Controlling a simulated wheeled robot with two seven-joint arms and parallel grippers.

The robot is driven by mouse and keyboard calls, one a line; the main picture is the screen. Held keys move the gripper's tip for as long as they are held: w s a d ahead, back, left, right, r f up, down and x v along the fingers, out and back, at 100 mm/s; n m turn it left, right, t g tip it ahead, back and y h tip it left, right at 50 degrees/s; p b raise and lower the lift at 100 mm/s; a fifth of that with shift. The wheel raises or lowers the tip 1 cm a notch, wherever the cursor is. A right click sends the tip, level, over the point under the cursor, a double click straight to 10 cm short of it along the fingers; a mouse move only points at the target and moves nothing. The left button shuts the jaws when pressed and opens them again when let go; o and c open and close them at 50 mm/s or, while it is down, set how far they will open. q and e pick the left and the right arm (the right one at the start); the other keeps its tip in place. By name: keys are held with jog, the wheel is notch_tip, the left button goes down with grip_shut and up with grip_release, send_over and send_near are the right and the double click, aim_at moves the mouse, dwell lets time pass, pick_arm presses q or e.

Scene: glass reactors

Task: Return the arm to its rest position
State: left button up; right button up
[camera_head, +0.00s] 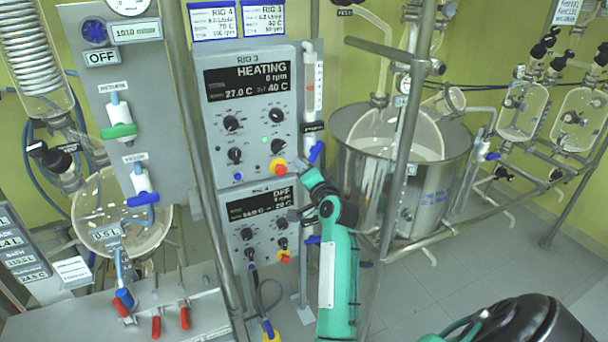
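My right arm (338,285), teal with dark joints, rises from the bottom centre of the head view. Its gripper (297,190) is in front of the right edge of the RIG 3 control panel (215,130), close to the red-and-yellow knob (278,167). The fingers are small and partly hidden by the wrist, so I cannot tell whether they are open, or whether they touch the panel. I see nothing clearly held. The RIG 3 display (248,80) reads HEATING, 0 rpm, 27.0 C, set 40 C. My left gripper is not in view.
A lower panel (258,210) reads OFF. A metal vessel (455,165) with glassware stands behind a steel post (408,150), right of my arm. A glass flask (100,215) hangs left. Floor (500,265) shows at right.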

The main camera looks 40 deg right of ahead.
jog(key=shift+s, duration=0.1)
dwell(0.5)
